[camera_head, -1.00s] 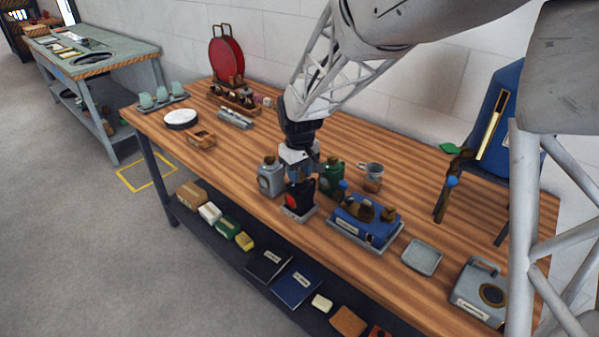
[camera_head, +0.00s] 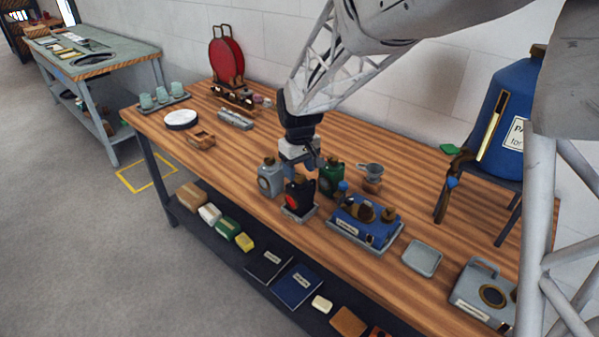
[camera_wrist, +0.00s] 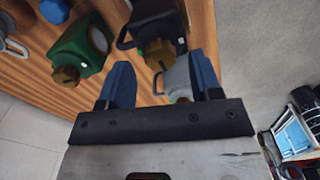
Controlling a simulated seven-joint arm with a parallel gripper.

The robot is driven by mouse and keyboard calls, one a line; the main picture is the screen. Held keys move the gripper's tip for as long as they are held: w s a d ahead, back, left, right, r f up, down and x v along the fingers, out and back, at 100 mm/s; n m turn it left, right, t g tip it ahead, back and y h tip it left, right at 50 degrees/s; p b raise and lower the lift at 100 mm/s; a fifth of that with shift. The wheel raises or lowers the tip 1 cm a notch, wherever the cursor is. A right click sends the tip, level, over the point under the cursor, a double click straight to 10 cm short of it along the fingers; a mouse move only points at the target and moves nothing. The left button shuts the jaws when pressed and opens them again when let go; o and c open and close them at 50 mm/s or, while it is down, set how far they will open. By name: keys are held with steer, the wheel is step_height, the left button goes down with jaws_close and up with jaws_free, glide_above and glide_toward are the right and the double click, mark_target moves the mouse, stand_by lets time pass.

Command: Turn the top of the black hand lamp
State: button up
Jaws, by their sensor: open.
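The black hand lamp (camera_head: 298,196) stands upright on a small grey tray at the table's front edge, its red lens facing the front. Its brass top (camera_wrist: 160,54) shows in the wrist view, just past my fingertips. My gripper (camera_head: 300,164) is open and empty, a little above and behind the black lamp in the head view. Its two blue fingers (camera_wrist: 163,78) are spread apart in the wrist view. The grey lamp (camera_wrist: 178,78) appears between them, partly hidden. I cannot tell whether any finger touches a lamp.
The grey lamp (camera_head: 270,178) stands left of the black one, and a green lamp (camera_head: 332,178) stands right and behind. A blue box-like device (camera_head: 362,220) on a tray is close on the right.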

mark_target(299, 176)
steer(key=shift+r, duration=3.05)
steer(key=shift+m, duration=0.3)
steer(key=m, duration=0.5)
steer(key=shift+s+m, duration=0.1)
steer(key=shift+m, duration=0.2)
steer(key=m, duration=0.5)
steer(key=shift+s+m, duration=0.1)
steer(key=shift+m, duration=0.3)
steer(key=shift+f, duration=0.1)
steer(key=shift+f, duration=3.8)
